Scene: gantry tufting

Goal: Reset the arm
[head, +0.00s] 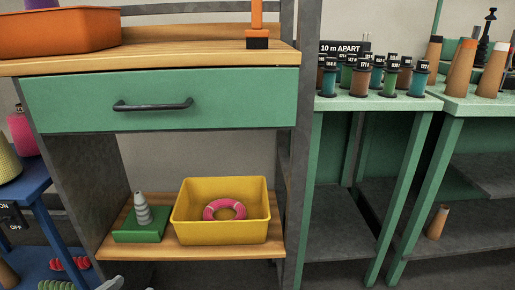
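Neither of my grippers shows clearly in the head view. A small pale shape at the bottom edge, left of centre, is cut off, and I cannot tell what it is. The workbench (170,62) has a wooden top and a green drawer (230,88) with a dark handle, which looks shut. On the lower wooden shelf (190,252), a yellow bin (220,232) holds a pink ring (212,210). Beside it, a grey ribbed cone (142,212) stands on a green base (140,235).
An orange tray (60,35) and an orange upright tool (257,30) are on the bench top. Right, green tables hold several labelled spools (388,82) and brown cones (460,70). A blue rack (25,190) with yarn cones stands left.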

